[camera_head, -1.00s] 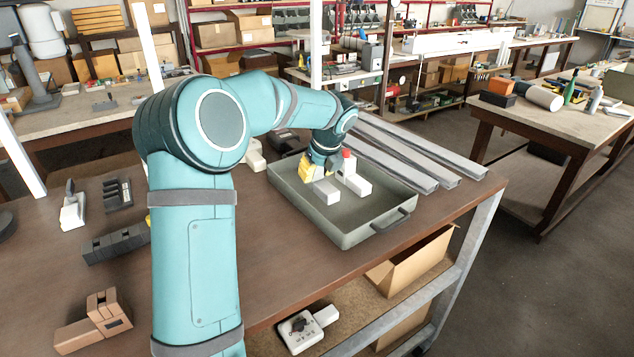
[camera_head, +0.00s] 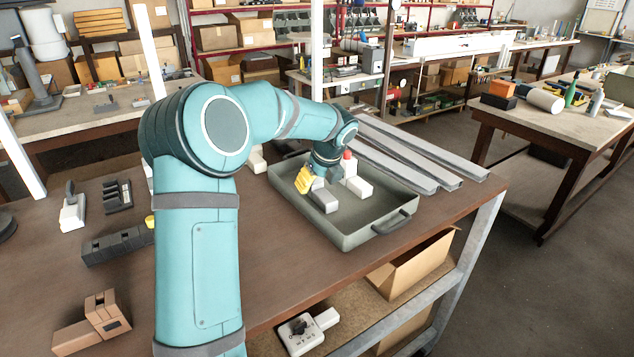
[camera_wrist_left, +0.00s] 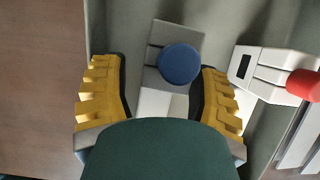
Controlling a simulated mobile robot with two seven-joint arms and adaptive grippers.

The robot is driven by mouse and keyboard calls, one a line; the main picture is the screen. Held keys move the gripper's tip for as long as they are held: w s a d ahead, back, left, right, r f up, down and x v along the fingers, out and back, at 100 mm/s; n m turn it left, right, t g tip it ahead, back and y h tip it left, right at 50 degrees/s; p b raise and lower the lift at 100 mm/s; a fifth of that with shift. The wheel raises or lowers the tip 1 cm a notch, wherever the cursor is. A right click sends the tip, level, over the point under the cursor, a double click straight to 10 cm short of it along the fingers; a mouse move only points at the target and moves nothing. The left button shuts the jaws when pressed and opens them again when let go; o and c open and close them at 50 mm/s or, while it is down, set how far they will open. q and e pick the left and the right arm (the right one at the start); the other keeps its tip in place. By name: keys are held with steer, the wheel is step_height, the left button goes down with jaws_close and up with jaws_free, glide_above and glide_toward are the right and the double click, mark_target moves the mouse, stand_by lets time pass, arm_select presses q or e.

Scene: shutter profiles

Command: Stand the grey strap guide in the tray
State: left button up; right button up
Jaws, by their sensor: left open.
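The grey strap guide (camera_head: 323,200) is in the grey-green tray (camera_head: 345,240), near its left side. In the left wrist view the strap guide (camera_wrist_left: 166,38) has a grey plate, a round blue knob and a pale block. My left gripper (camera_head: 307,181) is over it, with yellow ridged fingers. In the wrist view the left gripper (camera_wrist_left: 162,75) is open, one finger on each side of the guide, with gaps visible. Whether the guide's underside rests flat is hidden. My right gripper is out of view.
A white piece with a red knob (camera_head: 358,185) stands in the tray just right of the guide. Long grey profiles (camera_head: 430,165) lie behind the tray. Dark blocks (camera_head: 118,245) and a brown block (camera_head: 95,325) lie at left. The table's front is clear.

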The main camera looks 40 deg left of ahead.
mark_target(327, 197)
arm_select(q)
steer(key=p+v, duration=0.2)
steer(key=v, duration=1)
